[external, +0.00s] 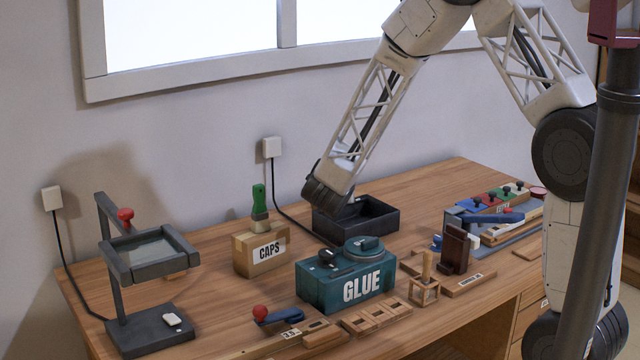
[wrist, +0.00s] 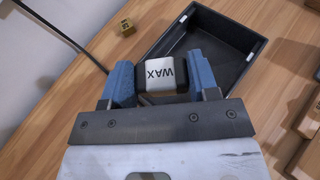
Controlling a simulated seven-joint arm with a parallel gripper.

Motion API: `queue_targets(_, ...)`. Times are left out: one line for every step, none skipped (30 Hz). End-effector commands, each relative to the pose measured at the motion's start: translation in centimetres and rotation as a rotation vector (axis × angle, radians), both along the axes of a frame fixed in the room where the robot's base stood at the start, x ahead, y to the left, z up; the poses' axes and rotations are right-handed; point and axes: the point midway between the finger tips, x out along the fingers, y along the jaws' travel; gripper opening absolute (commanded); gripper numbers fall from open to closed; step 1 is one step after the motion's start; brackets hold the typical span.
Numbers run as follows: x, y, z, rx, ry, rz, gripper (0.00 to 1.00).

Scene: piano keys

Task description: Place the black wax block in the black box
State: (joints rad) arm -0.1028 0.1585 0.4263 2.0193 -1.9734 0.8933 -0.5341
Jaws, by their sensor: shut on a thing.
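The black wax block (wrist: 160,74), with a white label reading WAX, sits between the blue fingers of my gripper (wrist: 162,86) in the wrist view. My gripper is shut on it. The open black box (wrist: 236,28) lies under and beyond the block, and its visible floor is empty. In the external view the black box (external: 375,222) stands at the back of the desk. My gripper (external: 347,206) is at the box's left part there, and its fingers and the block are mostly hidden. How high the block is above the box floor I cannot tell.
A teal GLUE box (external: 345,288) stands in front of the black box. A cardboard CAPS box (external: 262,250) with a green-handled brush is to its left. A dark cable runs behind.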

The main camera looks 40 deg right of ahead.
Motion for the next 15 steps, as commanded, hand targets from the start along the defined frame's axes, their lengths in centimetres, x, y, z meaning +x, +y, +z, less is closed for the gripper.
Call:
queue_targets(0.0, 0.0, -0.4, 0.0, 0.001, 0.0, 0.32)
queue_targets(0.0, 0.0, -0.7, -0.001, 0.002, 0.001, 0.32)
queue_targets(0.0, 0.0, -1.1, 0.0, 0.003, 0.001, 0.32)
queue_targets(0.0, 0.0, -1.4, -0.001, 0.003, 0.001, 0.32)
queue_targets(0.0, 0.0, -1.7, 0.0, 0.003, 0.0, 0.32)
queue_targets(0.0, 0.0, -2.1, 0.0, 0.003, 0.0, 0.32)
queue_targets(0.0, 0.0, -2.5, 0.0, 0.003, 0.0, 0.32)
queue_targets(0.0, 0.0, -2.7, 0.0, 0.003, 0.0, 0.32)
queue_targets(0.0, 0.0, -3.0, 0.0, 0.003, 0.001, 0.32)
queue_targets(0.0, 0.0, -3.2, -0.001, 0.002, 0.001, 0.32)
queue_targets(0.0, 0.0, -3.3, -0.001, 0.002, 0.001, 0.32)
queue_targets(0.0, 0.0, -3.4, -0.001, 0.001, 0.0, 0.32)
queue_targets(0.0, 0.0, -3.5, 0.0, 0.0, 0.0, 0.32)
queue_targets(0.0, 0.0, -3.5, 0.0, 0.0, 0.0, 0.32)
queue_targets(0.0, 0.0, -3.5, 0.0, 0.0, 0.0, 0.32)
